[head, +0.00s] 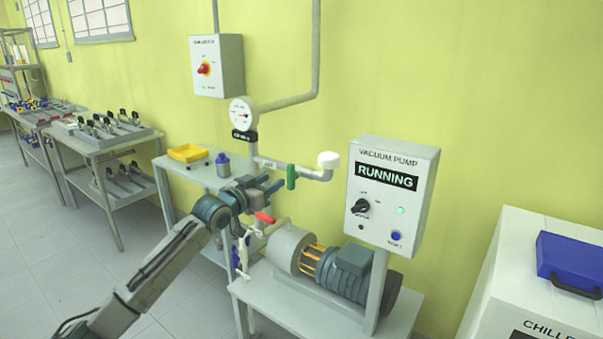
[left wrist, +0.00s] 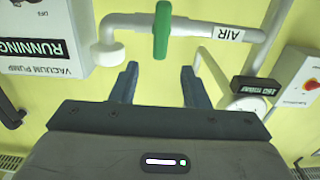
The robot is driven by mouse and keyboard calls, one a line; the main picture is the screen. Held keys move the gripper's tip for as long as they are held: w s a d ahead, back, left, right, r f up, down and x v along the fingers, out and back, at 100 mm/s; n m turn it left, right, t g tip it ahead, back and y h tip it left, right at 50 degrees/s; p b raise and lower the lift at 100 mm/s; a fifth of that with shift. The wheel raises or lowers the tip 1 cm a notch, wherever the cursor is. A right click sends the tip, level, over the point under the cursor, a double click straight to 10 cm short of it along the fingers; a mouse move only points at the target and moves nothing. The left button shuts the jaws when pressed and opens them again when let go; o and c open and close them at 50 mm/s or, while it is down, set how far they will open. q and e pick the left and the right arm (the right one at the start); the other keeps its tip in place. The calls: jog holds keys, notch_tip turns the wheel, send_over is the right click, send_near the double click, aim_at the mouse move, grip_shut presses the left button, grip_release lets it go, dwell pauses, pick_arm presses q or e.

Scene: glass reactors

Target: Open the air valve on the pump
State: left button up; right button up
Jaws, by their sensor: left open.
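The air valve has a green handle (head: 291,177) that stands crosswise to the white pipe (head: 310,173) above the pump (head: 345,272). In the left wrist view, which is upside down, the green handle (left wrist: 162,32) is near the top centre, next to an "AIR" label (left wrist: 228,34). My left gripper (head: 270,183) is open and empty, just left of the handle in the head view. In the left wrist view its two fingers (left wrist: 160,85) point toward the handle, which appears beyond the gap between them. I see no contact. My right gripper is not in view.
The control box (head: 392,195) reads "VACUUM PUMP RUNNING". A red lever (head: 264,217) sits below my left gripper. A gauge (head: 243,113) hangs on the wall pipe. A yellow tray (head: 188,153) stands on a side table. The chiller (head: 500,275) is at right.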

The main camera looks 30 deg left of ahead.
aim_at(289, 172)
pick_arm(q)
jog(key=w, duration=0.5)
jog(key=w+p, duration=0.1)
jog(key=w, duration=0.2)
jog(key=shift+w+d, duration=0.2)
jog(key=shift+d, duration=0.15)
jog(key=shift+w+f, duration=0.1)
jog(key=shift+w, duration=0.75)
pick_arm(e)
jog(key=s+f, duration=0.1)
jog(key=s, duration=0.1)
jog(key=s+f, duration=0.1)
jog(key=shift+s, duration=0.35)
pick_arm(q)
grip_shut()
